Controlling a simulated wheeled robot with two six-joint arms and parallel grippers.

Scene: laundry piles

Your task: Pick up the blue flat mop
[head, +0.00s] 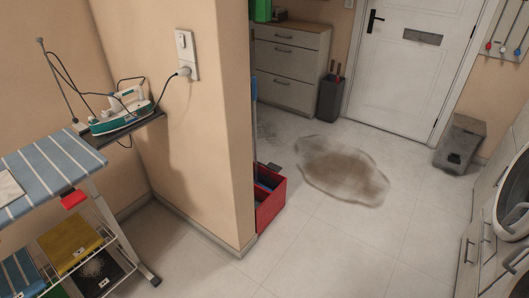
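A thin blue pole (254,90), seemingly the handle of the blue flat mop, stands upright by the edge of the wall corner. A red open box (271,212) sits on the floor at the foot of that corner, with blue material (265,183) inside it. The wall hides part of the pole and of the box. I cannot tell whether the blue material is the mop's head. Neither of my grippers is in view.
An ironing board (50,160) with an iron (122,108) stands at left. The wall corner (215,150) juts out in the middle. A brown stained patch (343,170) lies on the floor; tiles (350,250) in front are clear. Washing machines (510,210) line the right.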

